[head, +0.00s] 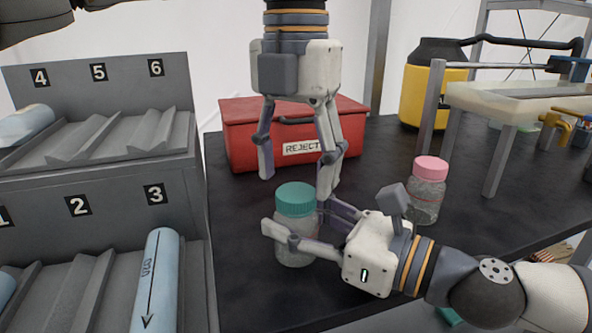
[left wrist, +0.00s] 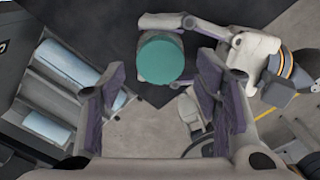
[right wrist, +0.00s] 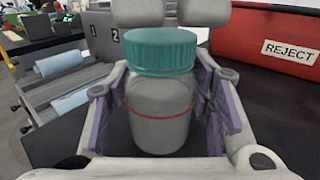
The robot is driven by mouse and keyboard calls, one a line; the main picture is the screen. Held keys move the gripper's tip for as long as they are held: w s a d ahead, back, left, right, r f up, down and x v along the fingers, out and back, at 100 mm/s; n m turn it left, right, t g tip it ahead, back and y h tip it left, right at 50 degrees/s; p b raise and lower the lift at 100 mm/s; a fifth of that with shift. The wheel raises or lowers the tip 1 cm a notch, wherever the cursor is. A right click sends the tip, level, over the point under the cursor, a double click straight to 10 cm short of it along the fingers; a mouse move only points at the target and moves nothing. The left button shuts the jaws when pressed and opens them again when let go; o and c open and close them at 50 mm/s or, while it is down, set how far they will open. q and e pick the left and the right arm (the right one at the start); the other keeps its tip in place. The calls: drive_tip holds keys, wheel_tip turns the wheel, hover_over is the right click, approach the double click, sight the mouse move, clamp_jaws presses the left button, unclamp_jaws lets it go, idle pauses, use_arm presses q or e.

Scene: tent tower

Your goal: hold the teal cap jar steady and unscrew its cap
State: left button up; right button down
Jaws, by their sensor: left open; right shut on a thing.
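The teal cap jar (head: 296,225) stands upright on the black table, a clear jar with a ribbed teal cap (head: 295,198) on it. My right gripper (head: 300,238) comes in low from the right and is shut on the jar's body, one finger on each side; the right wrist view shows the jar (right wrist: 160,112) between its pads. My left gripper (head: 297,185) points down from above, open and empty, its fingertips apart and a little above and behind the cap in the head view. In the left wrist view the cap (left wrist: 161,58) appears beyond the open fingers.
A red REJECT box (head: 250,150) stands behind the jar. A pink-capped jar (head: 428,190) stands to the right, near my right wrist. A grey numbered rack (head: 170,200) with blue rolls is at the left. A yellow and black container (head: 425,95) and a raised stand (head: 500,100) are at the back right.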

use_arm(q)
drive_tip(key=shift+f, duration=1.2)
drive_tip(key=c, duration=1.2)
drive_tip(key=n, duration=0.7)
drive_tip(key=shift+n, duration=0.3)
drive_tip(key=n, duration=0.4)
drive_tip(key=shift+r, duration=0.1)
drive_tip(key=n, duration=0.8)
drive_tip(key=shift+n, duration=0.4)
drive_tip(key=n, duration=1.2)
drive_tip(key=shift+n, duration=0.3)
drive_tip(key=n, duration=1.4)
drive_tip(key=shift+n, duration=0.3)
drive_tip(key=n, duration=0.6)
